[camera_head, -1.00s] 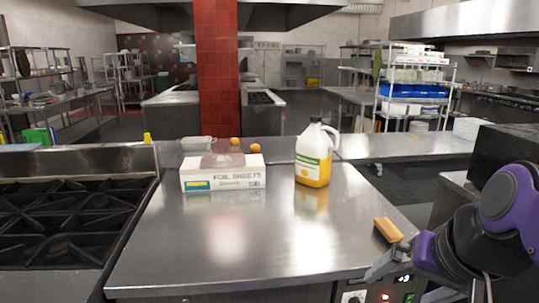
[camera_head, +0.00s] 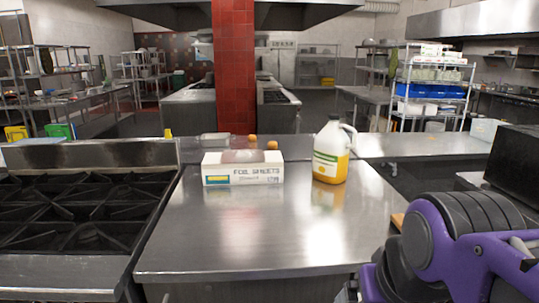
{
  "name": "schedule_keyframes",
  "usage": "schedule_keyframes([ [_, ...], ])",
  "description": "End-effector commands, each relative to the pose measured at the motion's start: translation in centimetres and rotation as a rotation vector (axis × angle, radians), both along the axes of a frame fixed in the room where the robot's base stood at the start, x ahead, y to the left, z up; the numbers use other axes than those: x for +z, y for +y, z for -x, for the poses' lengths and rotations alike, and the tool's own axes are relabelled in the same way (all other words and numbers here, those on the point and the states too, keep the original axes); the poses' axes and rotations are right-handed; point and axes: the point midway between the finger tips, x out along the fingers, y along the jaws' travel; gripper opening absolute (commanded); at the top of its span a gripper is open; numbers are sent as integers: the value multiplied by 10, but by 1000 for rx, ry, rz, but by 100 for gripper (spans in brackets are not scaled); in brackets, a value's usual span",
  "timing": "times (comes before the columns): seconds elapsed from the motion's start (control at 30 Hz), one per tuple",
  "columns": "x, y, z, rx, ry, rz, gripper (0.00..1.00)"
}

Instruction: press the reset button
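The reset button cannot be made out in the head view. The front of the steel counter (camera_head: 240,262), where small controls showed earlier, is mostly covered at the lower right by my purple and black arm. A small grey piece shows beside the arm at the bottom edge, too little to tell whether it is a control panel or part of my gripper. My gripper cannot be made out, so neither its opening nor its contact with anything shows.
On the counter stand a foil sheets box (camera_head: 243,175) and a jug of yellow liquid (camera_head: 331,152). A tan block (camera_head: 398,220) is partly hidden by my arm. A black-grated stove (camera_head: 80,210) is at the left. The counter's middle is clear.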

Motion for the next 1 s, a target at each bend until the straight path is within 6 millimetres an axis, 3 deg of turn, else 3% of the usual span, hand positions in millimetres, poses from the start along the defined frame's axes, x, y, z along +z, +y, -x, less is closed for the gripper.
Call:
schedule_keyframes([
  [0.07,0,0,0,-1,0,0,73],
  [0.47,0,0,0,-2,0,-1,1],
  [1.0,0,0,0,-1,0,-2,0],
])
